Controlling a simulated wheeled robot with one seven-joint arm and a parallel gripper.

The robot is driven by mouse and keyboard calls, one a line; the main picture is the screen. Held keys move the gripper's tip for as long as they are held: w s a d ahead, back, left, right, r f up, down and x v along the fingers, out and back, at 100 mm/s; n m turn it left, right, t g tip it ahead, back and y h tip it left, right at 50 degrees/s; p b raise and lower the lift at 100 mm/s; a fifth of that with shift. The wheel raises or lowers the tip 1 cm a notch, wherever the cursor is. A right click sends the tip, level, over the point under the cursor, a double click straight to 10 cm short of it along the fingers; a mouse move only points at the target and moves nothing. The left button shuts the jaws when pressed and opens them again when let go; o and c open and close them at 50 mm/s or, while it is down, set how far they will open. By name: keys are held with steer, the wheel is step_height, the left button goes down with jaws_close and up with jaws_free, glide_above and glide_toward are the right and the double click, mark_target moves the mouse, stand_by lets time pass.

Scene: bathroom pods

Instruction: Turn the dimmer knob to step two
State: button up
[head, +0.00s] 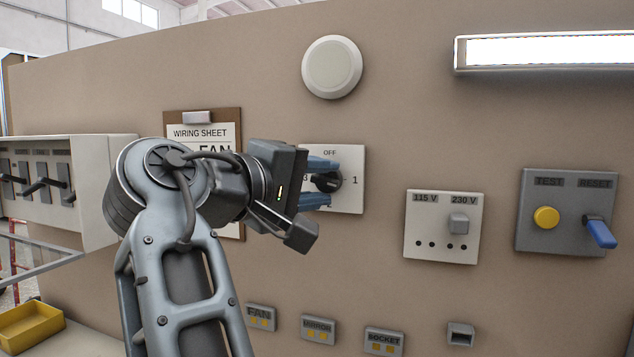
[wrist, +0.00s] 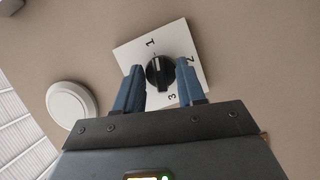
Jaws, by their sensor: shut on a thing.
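The dimmer knob (head: 327,182) is black and round, on a white plate (head: 350,200) marked OFF at the top, 1 at the right, 2 at the bottom and 3 at the left. In the wrist view the knob (wrist: 160,73) has a pale line that points roughly towards the 1. My gripper (head: 325,183) reaches the plate from the left. Its blue fingers are shut on the knob, one on each side, as the wrist view (wrist: 160,78) also shows. The fingers and hand partly cover the 2 and 3 in the head view, and OFF is hidden in the wrist view.
A wiring sheet (head: 205,133) hangs behind my arm. To the right are a voltage switch plate (head: 440,226) and a TEST/RESET box (head: 565,212) with a protruding blue lever (head: 600,233). A round white fixture (head: 332,67) is above. A lever panel (head: 85,190) stands at the left.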

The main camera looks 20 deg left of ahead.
steer(key=m+g+y, duration=0.1)
steer(key=m, duration=0.2)
steer(key=shift+d, duration=0.1)
steer(key=m+y, duration=0.1)
steer(key=m, duration=0.1)
steer(key=shift+m+g+y, duration=0.3)
steer(key=shift+m+g, duration=0.1)
steer(key=shift+d+m+g+y, duration=0.15)
steer(key=shift+m+g+y, duration=0.15)
steer(key=shift+m+y, duration=0.7)
steer(key=shift+r+m+y+b, duration=0.1)
steer(key=shift+m+y+b, duration=0.5)
steer(key=shift+m, duration=1)
steer(key=o, duration=1)
steer(key=shift+o, duration=0.2)
steer(key=shift+r, duration=0.1)
